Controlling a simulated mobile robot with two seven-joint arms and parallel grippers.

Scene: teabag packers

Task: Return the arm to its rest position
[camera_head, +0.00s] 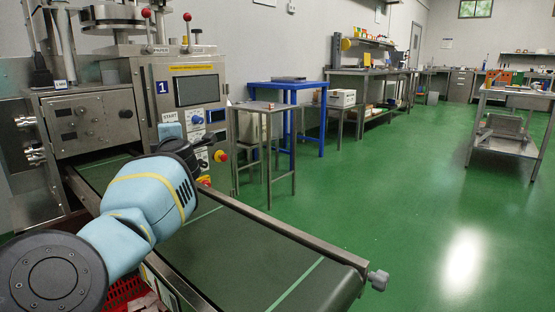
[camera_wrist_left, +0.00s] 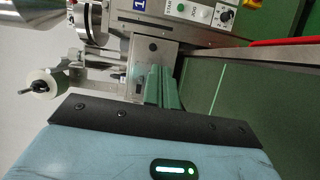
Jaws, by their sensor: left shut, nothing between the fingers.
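My left arm is light blue with a yellow band and comes in from the lower left in the head view. My left gripper (camera_head: 195,150) is dark, empty and shut, in front of the machine's control panel and above the conveyor belt. Its fingertips are small and partly hidden in the head view. The wrist view shows a light blue housing with a black edge and a lit green indicator. My right gripper is in neither view.
The packing machine (camera_head: 187,92) stands close behind the gripper, with buttons on its panel. The green conveyor (camera_head: 240,255) runs below the arm to the lower right. A red crate (camera_head: 122,292) is under the arm. A blue table (camera_head: 290,86) stands farther back. Open green floor lies right.

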